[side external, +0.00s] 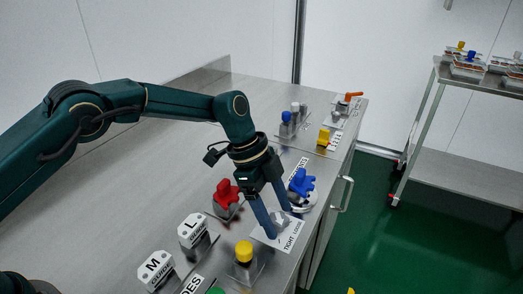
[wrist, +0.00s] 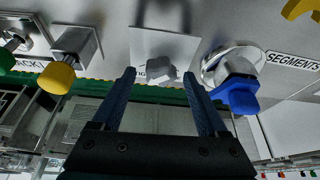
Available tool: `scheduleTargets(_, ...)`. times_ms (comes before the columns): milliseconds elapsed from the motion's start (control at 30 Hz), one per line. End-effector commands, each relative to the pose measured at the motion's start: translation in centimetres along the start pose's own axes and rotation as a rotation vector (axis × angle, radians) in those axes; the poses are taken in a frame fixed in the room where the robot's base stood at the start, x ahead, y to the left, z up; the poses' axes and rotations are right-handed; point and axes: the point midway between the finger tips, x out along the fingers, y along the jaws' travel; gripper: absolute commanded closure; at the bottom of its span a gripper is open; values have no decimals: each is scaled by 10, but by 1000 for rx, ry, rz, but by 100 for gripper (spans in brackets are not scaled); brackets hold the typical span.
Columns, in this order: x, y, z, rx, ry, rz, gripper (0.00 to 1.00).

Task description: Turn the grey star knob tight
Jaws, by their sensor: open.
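The grey star knob (wrist: 160,69) sits on a white plate (wrist: 146,44) on the bench in the wrist view. In the side view its plate (side external: 291,241) reads TIGHT and LOOSE, and the knob (side external: 282,219) is partly hidden by my fingers. My gripper (wrist: 158,73) is open, with one finger on each side of the knob in the wrist view. In the side view my gripper (side external: 279,222) points down at the plate from above. I cannot tell whether either finger touches the knob, or which way the knob is set.
A blue knob (side external: 301,182) on a round base stands close behind the plate. A red knob (side external: 226,191) is to the left, and a yellow-capped post (side external: 244,252) is in front. White blocks marked L (side external: 193,232) and M (side external: 156,267) stand farther left. The bench edge is close on the right.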

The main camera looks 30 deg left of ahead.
Motion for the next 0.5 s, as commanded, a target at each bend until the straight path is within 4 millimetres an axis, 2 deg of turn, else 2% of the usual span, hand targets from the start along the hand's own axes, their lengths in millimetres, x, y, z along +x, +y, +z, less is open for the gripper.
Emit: scheduleTargets(500,0,4,-1,-477,-1,-199,24)
